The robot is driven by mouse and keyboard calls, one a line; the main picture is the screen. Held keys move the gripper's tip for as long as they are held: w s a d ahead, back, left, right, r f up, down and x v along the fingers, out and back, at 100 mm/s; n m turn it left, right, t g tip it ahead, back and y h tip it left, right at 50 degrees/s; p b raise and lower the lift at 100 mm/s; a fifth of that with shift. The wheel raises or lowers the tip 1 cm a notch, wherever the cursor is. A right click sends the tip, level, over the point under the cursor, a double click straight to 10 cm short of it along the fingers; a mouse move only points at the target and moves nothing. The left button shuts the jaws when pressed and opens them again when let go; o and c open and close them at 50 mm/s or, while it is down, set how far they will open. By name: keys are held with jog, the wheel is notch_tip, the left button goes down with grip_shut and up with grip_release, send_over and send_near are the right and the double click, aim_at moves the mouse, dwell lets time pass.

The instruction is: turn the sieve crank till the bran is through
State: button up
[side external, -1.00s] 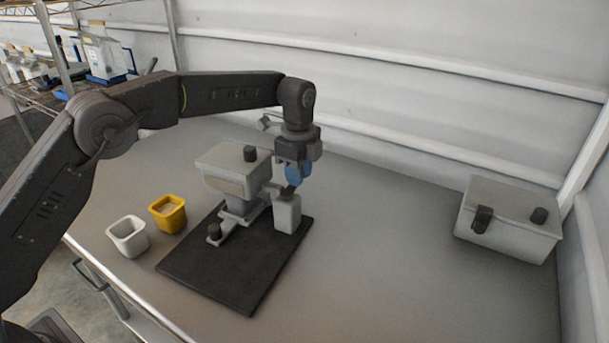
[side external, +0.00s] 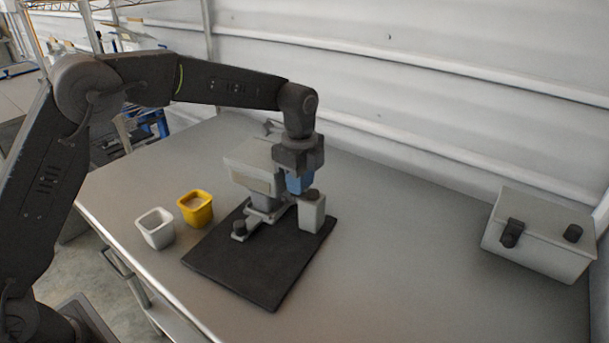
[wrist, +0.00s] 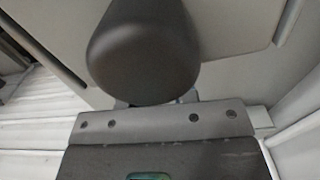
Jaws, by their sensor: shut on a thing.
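The sieve hopper (side external: 250,180), a pale box on a narrower neck, stands on a dark mat (side external: 260,270). My gripper (side external: 299,187), with blue fingers, points down at its right side, in front of the lid. It is shut on a dark rounded grip (wrist: 145,50), which fills the top of the wrist view and looks like the crank handle. In the side view the grip is mostly hidden by the fingers. The inside of the hopper is hidden, so I cannot see bran there.
A yellow cup (side external: 208,216) with pale tan contents and a white cup (side external: 160,239) stand left of the mat. A lower dark knob (side external: 239,227) sits at the hopper's front. The table between is clear.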

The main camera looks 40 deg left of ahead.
jog(key=shift+s+d+f, duration=0.15)
jog(key=shift+s+d, duration=0.75)
jog(key=shift+s, duration=0.15)
jog(key=shift+s+d+f, duration=0.1)
jog(key=shift+s+d, duration=0.15)
jog(key=shift+d, duration=0.7)
jog(key=o, duration=0.6)
jog(key=shift+w, duration=0.1)
jog(key=shift+r, duration=3.65)
jog(key=shift+r, duration=0.1)
jog(key=s+a+r+n+t, duration=0.1)
jog(key=s+a+r+n, duration=0.25)
jog(key=s, duration=0.25)
jog(key=s+a+r+n+t, duration=0.2)
jog(key=s+a+r+n, duration=0.15)
jog(key=s+n, duration=0.2)
jog(key=s+a+f+n+t, duration=0.1)
jog(key=s+n, duration=0.2)
jog(key=s, duration=0.2)
jog(key=s+a+f+n, duration=0.2)
jog(key=s+n, duration=0.1)
jog(key=s, duration=0.3)
jog(key=s+a+f+n+t, duration=0.1)
jog(key=s+n, duration=0.1)
jog(key=s, duration=0.3)
jog(key=shift+s+a+f+n+t, duration=0.25)
jog(key=shift+n+t, duration=0.05)
jog(key=shift+n, duration=0.1)
